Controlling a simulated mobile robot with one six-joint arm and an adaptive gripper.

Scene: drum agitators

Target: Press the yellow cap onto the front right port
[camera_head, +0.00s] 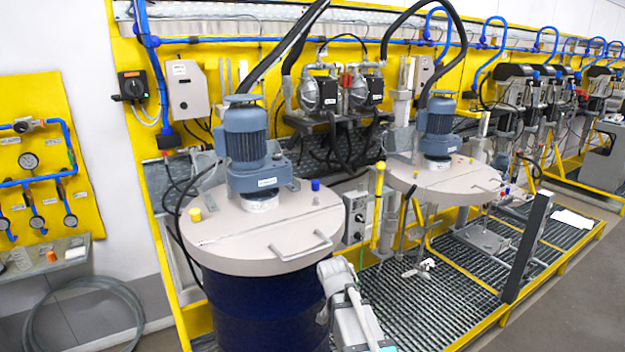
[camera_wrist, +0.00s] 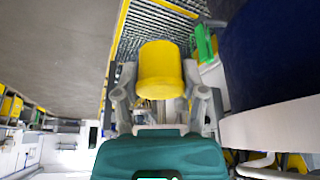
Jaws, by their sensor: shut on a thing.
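The yellow cap (camera_wrist: 160,72) is between the fingers of my gripper (camera_wrist: 160,88) in the wrist view, and the gripper is shut on it. In the head view a grey part of my arm (camera_head: 345,310) is in front of the near drum's right side; the held cap cannot be made out there. The near drum (camera_head: 262,305) is dark blue with a pale round lid (camera_head: 240,240). A yellow cap (camera_head: 195,214) sits at the lid's left and a blue cap (camera_head: 315,185) at its back right. I cannot make out an open front right port.
A blue-grey motor (camera_head: 247,145) stands on the near lid. A bar handle (camera_head: 300,248) rises from its front. A second pale lid (camera_head: 450,180) with a motor is behind right. A dark upright post (camera_head: 527,245) stands by the grating (camera_head: 410,305). Floor at the right is clear.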

